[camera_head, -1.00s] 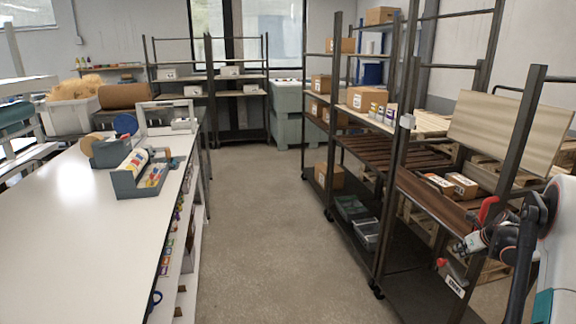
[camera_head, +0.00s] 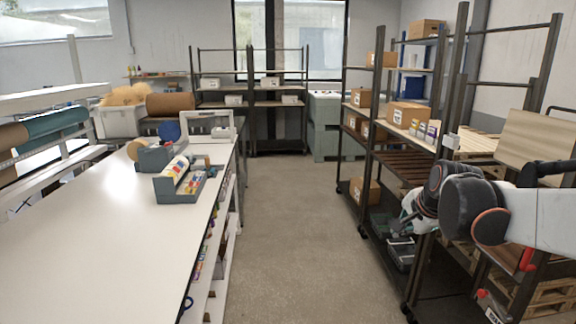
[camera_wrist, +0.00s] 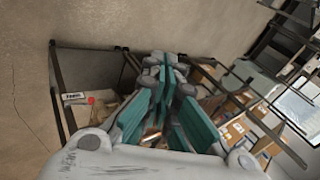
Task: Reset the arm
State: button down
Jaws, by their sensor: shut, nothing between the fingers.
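My gripper shows in the wrist view (camera_wrist: 167,75), its teal-padded fingers together and nothing held between them. In the head view my arm comes in from the right edge, raised in front of the shelving rack. The gripper end (camera_head: 410,215) is small there and partly hidden by the dark arm joints.
A dark metal rack (camera_head: 372,110) with cardboard boxes (camera_head: 407,115) stands close behind my arm on the right. A long white table (camera_head: 90,240) with a grey dispenser (camera_head: 178,188) is on the left. The concrete floor (camera_head: 285,230) between them is clear.

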jog(key=s+a+r+n, duration=0.2)
jog(key=s+a+n, duration=0.75)
jog(key=s, duration=0.35)
jog(key=s+f+n, duration=0.2)
jog(key=s+f, duration=0.2)
jog(key=s, duration=0.3)
jog(key=s+f+n+b, duration=0.1)
jog(key=s+f+n, duration=0.2)
jog(key=s, duration=0.5)
jog(key=shift+a+f+n+g+b, duration=0.3)
jog(key=shift+f+n, duration=0.05)
jog(key=shift+f, duration=0.4)
